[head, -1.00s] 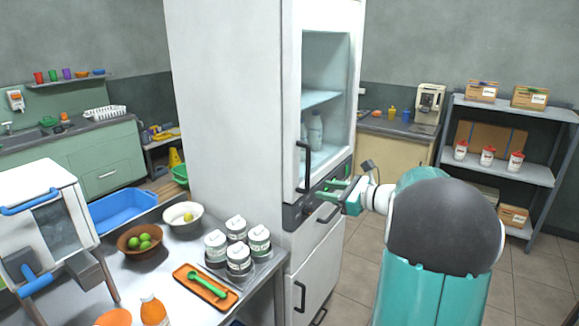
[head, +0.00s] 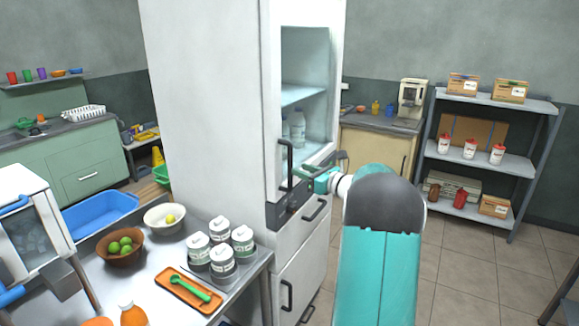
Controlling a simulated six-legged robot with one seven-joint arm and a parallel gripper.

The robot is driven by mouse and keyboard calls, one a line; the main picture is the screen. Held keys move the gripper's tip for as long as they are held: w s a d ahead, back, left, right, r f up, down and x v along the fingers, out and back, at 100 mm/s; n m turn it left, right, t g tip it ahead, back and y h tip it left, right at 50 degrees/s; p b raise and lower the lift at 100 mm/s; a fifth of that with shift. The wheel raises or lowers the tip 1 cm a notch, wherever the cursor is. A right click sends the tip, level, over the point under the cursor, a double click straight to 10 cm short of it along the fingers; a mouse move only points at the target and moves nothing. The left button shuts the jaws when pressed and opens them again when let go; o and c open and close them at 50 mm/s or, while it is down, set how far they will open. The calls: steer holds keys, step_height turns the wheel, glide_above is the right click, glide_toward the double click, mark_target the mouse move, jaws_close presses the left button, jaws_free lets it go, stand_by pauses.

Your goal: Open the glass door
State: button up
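The glass door (head: 305,100) is the upper front of a tall white fridge cabinet (head: 205,110). It looks closed, and bottles (head: 297,127) and a shelf show behind the glass. Its black vertical handle (head: 286,164) is at the door's lower left. My gripper (head: 303,176), green, is at the lower part of this handle, close to its right side. Its fingers are small here and partly overlap the dark panel, so I cannot tell if they touch or grip the handle.
Below the door are a dark control panel (head: 290,208) and a drawer with black handles (head: 315,211). A metal table (head: 150,262) with several jars (head: 222,262) and bowls stands at the left front. A shelf rack (head: 490,101) stands at right. Floor between is clear.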

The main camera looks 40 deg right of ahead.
mark_target(290, 186)
steer(key=w, duration=0.3)
steer(key=w+a, duration=0.1)
steer(key=w, duration=0.1)
steer(key=shift+w, duration=0.35)
jaws_close()
